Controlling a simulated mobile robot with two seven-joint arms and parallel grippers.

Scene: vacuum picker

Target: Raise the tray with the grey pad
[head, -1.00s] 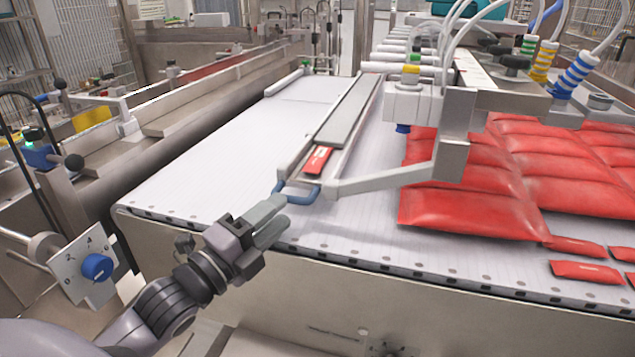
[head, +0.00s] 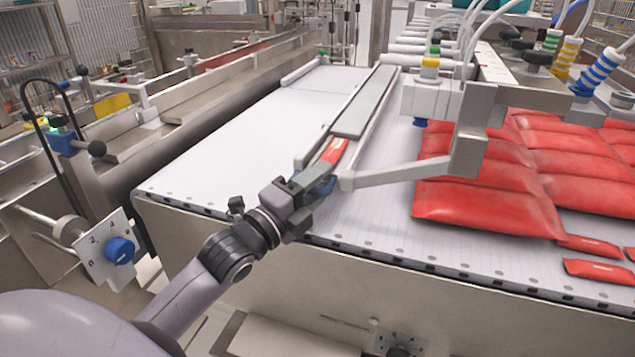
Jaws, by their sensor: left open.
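The tray (head: 362,104) is a long narrow metal channel with a grey pad on its upper part, lying over the white belt. A red packet (head: 334,149) lies in its near end. A blue handle (head: 322,186) at the tray's near end is mostly hidden behind my left gripper (head: 312,182). The left gripper is open, with its fingers at the handle. I cannot tell whether they touch it. My right gripper is not in view.
A metal bracket arm (head: 400,172) reaches from the right to just beside the tray's near end. Several large red bags (head: 490,208) lie on the belt at right. The belt (head: 225,150) left of the tray is clear. A blue knob (head: 119,250) stands at the lower left.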

